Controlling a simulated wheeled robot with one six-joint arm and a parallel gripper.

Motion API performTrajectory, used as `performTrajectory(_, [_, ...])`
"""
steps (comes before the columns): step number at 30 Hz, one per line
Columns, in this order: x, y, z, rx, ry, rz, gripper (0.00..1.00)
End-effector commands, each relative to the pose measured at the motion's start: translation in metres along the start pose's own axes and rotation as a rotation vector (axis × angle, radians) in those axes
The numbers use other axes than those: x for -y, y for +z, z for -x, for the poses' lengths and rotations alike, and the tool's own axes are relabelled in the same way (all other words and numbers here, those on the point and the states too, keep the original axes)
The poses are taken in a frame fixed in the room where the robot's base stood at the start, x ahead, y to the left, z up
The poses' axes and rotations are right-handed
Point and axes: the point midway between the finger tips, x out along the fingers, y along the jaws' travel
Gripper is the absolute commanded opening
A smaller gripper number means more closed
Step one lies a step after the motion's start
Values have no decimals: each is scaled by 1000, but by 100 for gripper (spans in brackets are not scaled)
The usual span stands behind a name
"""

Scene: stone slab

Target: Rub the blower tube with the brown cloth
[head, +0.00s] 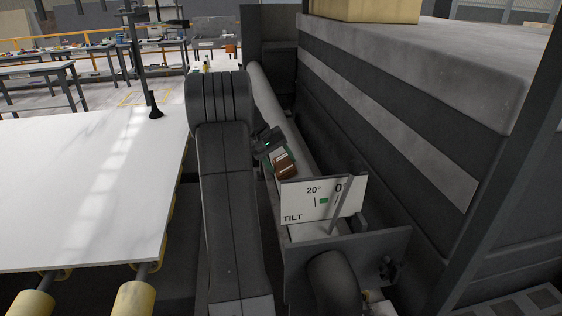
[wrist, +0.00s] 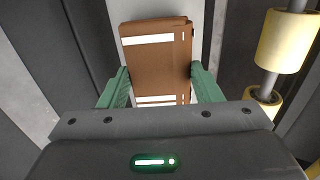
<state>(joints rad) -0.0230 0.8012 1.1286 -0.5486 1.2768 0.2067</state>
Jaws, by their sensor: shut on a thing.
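The brown cloth (head: 285,165) is a folded brown pad with white stripes. In the wrist view the cloth (wrist: 156,62) sits between the two green fingers of my gripper (wrist: 158,76), which is shut on it. In the head view my gripper (head: 273,150) is low, beside the blower tube (head: 267,100), a long pale grey pipe running away from the tilt sign. The cloth overlaps the tube's near part in that view. Whether the cloth touches the tube I cannot tell. In the wrist view a pale grey strip shows behind the cloth, probably the tube.
A tilt sign (head: 322,198) stands just in front of the cloth. A dark wall with a stone slab (head: 425,65) on top rises close on the right. A white slab (head: 85,185) lies on yellow rollers (head: 134,298) at the left.

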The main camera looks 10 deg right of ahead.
Motion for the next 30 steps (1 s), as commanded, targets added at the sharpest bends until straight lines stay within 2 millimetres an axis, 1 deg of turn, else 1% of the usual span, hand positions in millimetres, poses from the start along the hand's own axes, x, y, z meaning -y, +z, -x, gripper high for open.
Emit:
performTrajectory(1, [-2, 0, 9, -3, 0, 0, 40])
performTrajectory(3, [-2, 0, 16, -3, 0, 0, 40])
performTrajectory(9, [-2, 0, 37, -2, 1, 0, 40])
performTrajectory(15, [-1, 0, 53, -3, 1, -1, 40])
performTrajectory(25, [0, 0, 54, -2, 1, -1, 40])
performTrajectory(30, [0, 0, 63, -4, 1, 0, 40])
